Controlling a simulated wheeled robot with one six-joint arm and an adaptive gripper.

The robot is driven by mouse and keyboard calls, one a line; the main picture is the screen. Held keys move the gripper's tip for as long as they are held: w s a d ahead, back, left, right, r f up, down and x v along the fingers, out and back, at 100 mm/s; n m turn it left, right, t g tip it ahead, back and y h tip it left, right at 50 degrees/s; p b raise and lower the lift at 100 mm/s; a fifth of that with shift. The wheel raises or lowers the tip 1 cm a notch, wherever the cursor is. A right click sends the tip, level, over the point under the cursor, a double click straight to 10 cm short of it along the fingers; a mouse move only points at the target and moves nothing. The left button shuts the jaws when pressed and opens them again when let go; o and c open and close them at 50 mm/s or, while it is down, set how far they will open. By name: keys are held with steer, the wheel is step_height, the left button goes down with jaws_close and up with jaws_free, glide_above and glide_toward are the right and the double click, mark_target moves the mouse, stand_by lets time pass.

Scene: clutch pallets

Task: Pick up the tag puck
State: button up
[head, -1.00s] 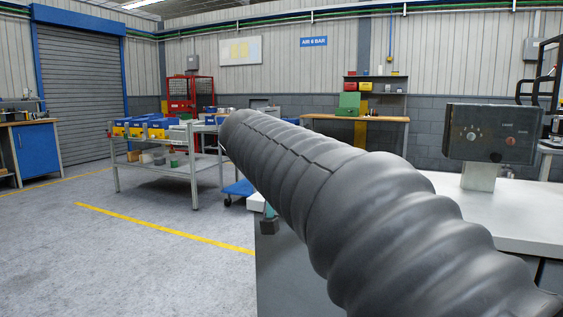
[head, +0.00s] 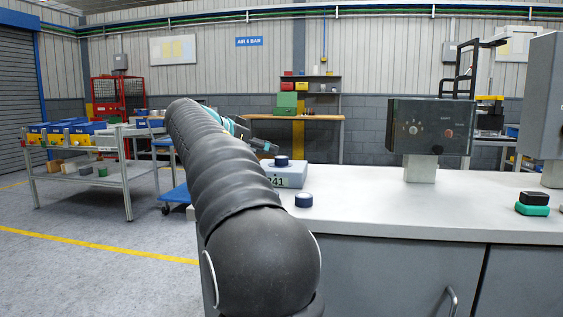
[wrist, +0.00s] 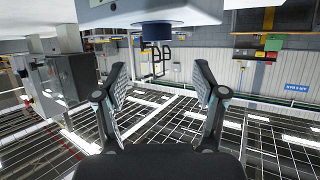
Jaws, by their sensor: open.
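Two similar dark blue round pucks with pale edges show in the head view. One puck (head: 282,160) sits on a light grey box (head: 288,177) with a number on its front. The other puck (head: 303,200) lies on the white bench top nearer me. I cannot tell which is the tag puck. My gripper (head: 268,147) is small and partly hidden behind my arm, to the left of the box and just above it. In the upside-down wrist view my gripper (wrist: 159,76) is open and empty. A dark blue puck (wrist: 157,32) shows beyond the fingertips, apart from them.
The white bench top (head: 370,205) is clear between the pucks and a dark control box (head: 430,126) on a stand. Green and black items (head: 532,204) lie at its right. A trolley (head: 95,170) with bins stands left, beyond open floor.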

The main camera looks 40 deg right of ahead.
mark_target(281, 157)
steer(key=shift+f+x, duration=0.15)
steer(key=shift+x, duration=1.65)
steer(key=shift+f+x, duration=0.15)
steer(key=shift+x, duration=1.65)
steer(key=shift+s+a, duration=0.15)
steer(key=shift+s, duration=0.05)
steer(key=c, duration=1.2)
steer(key=shift+o, duration=0.2)
steer(key=shift+r, duration=0.15)
